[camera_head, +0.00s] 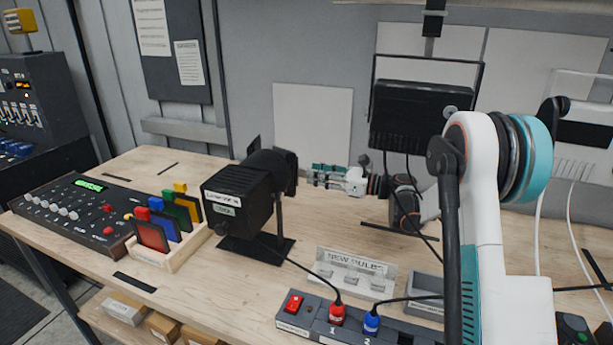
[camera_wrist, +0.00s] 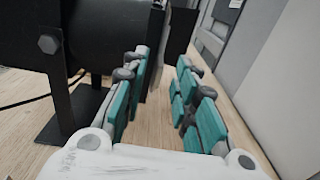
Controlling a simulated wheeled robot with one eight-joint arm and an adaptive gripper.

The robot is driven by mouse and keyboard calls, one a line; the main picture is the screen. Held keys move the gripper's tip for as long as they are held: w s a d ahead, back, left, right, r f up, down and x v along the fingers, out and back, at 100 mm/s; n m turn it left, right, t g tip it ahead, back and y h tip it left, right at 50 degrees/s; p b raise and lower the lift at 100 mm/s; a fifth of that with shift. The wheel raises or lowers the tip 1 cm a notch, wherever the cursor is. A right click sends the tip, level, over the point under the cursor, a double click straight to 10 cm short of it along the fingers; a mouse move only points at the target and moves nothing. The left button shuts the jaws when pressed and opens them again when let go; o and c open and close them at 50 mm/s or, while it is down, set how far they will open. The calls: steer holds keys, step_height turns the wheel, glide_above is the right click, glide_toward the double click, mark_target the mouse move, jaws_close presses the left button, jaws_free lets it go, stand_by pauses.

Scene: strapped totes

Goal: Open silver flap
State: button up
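A black lamp (camera_head: 240,200) with a label on its housing stands on the bench. Dark flaps (camera_head: 288,170) stick out at its right end. In the wrist view, the lamp's dark barrel (camera_wrist: 105,35) fills the upper left. A thin grey, silvery edge (camera_wrist: 159,60) shows beside a dark flap, close to my left finger; contact cannot be told. My gripper (camera_head: 318,175) is just right of the lamp's flapped end. In the wrist view, my gripper (camera_wrist: 160,85) has its teal fingers spread apart, with bench visible between them. Nothing appears held.
Coloured filters (camera_head: 165,225) and a control board (camera_head: 80,215) are at left. Cables cross the bench.

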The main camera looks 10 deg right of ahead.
steer(key=shift+b+x, duration=0.3)
steer(key=shift+x, duration=1.7)
steer(key=shift+c, duration=0.3)
jaws_close()
